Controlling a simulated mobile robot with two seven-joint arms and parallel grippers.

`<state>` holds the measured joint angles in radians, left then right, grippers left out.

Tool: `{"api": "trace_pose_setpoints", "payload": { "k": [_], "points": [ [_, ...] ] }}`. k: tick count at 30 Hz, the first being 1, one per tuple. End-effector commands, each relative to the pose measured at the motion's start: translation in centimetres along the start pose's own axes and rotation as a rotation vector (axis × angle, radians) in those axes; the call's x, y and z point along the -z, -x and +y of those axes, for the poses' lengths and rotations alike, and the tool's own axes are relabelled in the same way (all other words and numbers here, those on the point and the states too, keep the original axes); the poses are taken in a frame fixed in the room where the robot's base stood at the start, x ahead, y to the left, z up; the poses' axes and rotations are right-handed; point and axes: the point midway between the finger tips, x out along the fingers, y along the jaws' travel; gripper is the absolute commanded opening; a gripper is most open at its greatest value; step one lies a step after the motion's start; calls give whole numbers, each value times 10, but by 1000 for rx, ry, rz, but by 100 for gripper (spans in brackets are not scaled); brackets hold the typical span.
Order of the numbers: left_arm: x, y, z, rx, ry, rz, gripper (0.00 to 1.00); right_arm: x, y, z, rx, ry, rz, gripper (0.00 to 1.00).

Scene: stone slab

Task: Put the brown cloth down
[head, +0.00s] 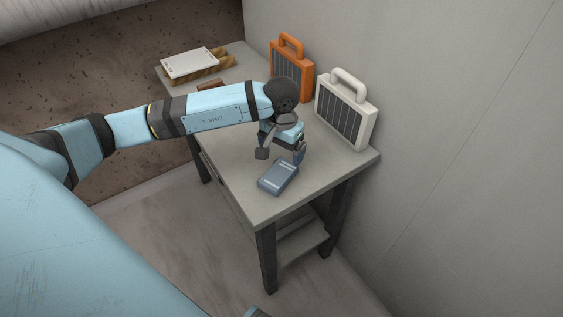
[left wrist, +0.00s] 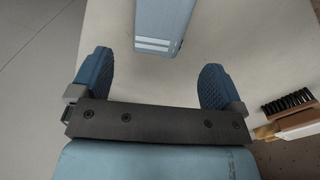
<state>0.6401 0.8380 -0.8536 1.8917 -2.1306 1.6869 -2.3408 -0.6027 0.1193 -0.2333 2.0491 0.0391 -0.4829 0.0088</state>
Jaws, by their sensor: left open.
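My left gripper (head: 281,154) is open over the table, just behind a blue-grey flat block-like thing (head: 278,178) with pale stripes. That thing may be a folded cloth; it lies near the table's front end. In the left wrist view, the open fingers (left wrist: 155,72) have nothing between them, and the blue-grey thing (left wrist: 165,22) lies just beyond them. I cannot make out a brown cloth for certain. A small brown thing (head: 209,86) lies behind my left arm, partly hidden.
An orange handled case (head: 291,64) and a white handled case (head: 347,108) stand along the wall side of the table (head: 240,187). A white board (head: 194,63) lies on brown pieces at the far end. A brush (left wrist: 290,103) shows in the left wrist view.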

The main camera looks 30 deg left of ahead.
Motion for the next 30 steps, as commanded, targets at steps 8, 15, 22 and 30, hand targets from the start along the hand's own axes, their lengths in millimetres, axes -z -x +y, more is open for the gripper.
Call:
{"api": "trace_pose_setpoints", "payload": {
  "k": [8,15,22,30],
  "points": [
    [0,38,0,0,0,1,94,4,1,-2,1,-6,9,72],
    [0,42,0,0,-1,-1,94,5,2,-3,2,-5,11,72],
    [0,42,0,0,0,-1,94,2,2,0,3,5,5,72],
    [0,42,0,0,0,-1,94,-1,2,1,1,9,-1,72]
  ]
}}
